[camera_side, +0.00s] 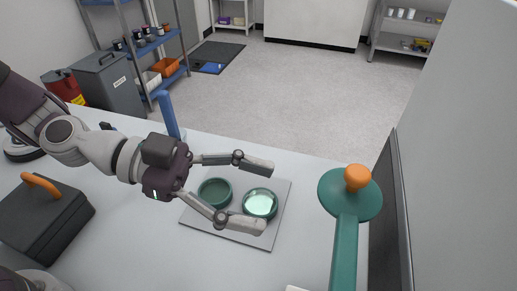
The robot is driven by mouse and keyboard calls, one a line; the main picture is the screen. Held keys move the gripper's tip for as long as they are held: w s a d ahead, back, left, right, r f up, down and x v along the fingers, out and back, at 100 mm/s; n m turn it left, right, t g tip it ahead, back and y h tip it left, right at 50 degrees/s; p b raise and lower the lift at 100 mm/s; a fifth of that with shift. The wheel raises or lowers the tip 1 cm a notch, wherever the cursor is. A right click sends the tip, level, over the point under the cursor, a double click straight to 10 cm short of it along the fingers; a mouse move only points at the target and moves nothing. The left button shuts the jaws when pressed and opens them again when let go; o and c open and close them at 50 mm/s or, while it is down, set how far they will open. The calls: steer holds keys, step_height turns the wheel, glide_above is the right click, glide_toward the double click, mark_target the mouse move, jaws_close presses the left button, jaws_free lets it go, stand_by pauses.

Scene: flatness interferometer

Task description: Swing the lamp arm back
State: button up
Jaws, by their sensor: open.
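The lamp arm (345,245) is a green bar at the right of the table. It ends in a round green head (350,196) with an orange knob (357,177) on top. My gripper (268,197) is open and empty, left of the lamp head and apart from it. Its two fingers point right, one on each side of a round green-rimmed dish with a pale glassy disc (260,203). I cannot tell how high the fingers are above it. The near end of the lamp arm runs out of the picture.
A grey plate (237,236) carries the glassy dish and a second green ring (214,192). A blue upright (168,115) stands behind my wrist. A black case (45,222) with an orange handle sits at left. A dark panel (390,220) and pale wall bound the right.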

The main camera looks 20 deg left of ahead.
mark_target(347, 173)
steer(key=w+d+n+t, duration=0.1)
steer(key=w+d, duration=0.1)
steer(key=d, duration=0.1)
steer(key=w+d+n+t+h, duration=0.1)
steer(key=w+d+t, duration=0.1)
steer(key=d, duration=0.2)
steer(key=w+d+f+n+t, duration=0.1)
steer(key=w+d, duration=0.1)
steer(key=d, duration=0.1)
steer(key=shift+w+d+h, duration=0.2)
steer(key=shift+w+h, duration=0.1)
steer(key=shift+w, duration=0.1)
jaws_close()
